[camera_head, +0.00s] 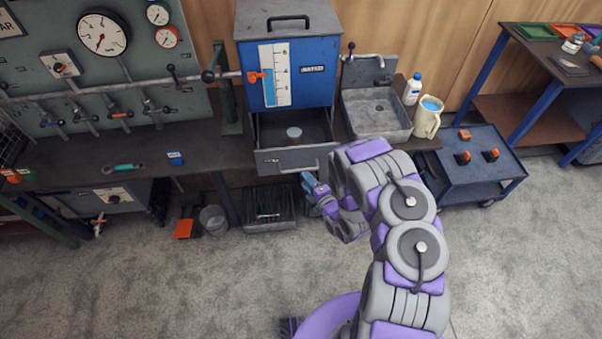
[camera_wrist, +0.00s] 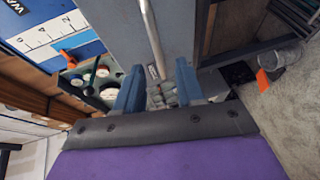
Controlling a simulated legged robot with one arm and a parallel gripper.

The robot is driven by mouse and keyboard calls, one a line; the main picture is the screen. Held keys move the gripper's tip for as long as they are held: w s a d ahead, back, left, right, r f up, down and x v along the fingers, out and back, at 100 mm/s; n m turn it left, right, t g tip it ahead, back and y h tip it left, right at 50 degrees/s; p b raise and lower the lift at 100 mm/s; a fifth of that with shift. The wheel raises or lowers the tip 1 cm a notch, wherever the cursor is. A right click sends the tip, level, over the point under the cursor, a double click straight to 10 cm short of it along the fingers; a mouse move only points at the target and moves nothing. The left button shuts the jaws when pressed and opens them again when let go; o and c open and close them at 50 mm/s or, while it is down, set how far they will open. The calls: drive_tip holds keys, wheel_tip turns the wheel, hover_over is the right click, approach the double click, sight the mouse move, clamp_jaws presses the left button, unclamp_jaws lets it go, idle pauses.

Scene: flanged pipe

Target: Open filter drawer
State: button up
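The filter drawer (camera_head: 270,160) stands pulled out below the blue cabinet (camera_head: 303,75), and its inside shows in the head view. A grey cylinder (camera_head: 294,133) stands in it. My gripper (camera_head: 310,183) is just below and right of the drawer front in the head view. In the wrist view my gripper (camera_wrist: 158,78) has its two blue fingers apart. A pale bar (camera_wrist: 152,38), apparently the drawer handle, runs along a grey panel (camera_wrist: 125,30) and ends near the gap between the fingers. Whether they touch it, I cannot tell.
A sink (camera_head: 376,112) and a beige jug (camera_head: 427,118) stand right of the cabinet. A blue cart (camera_head: 475,185) is farther right. A grey tray (camera_head: 268,212) and a bucket (camera_head: 213,220) are on the floor under the bench. The front floor is clear.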

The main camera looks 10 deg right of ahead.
drive_tip(key=p+v, duration=0.5)
drive_tip(key=v, duration=0.5)
drive_tip(key=shift+s+d, duration=0.1)
drive_tip(key=shift+s, duration=0.05)
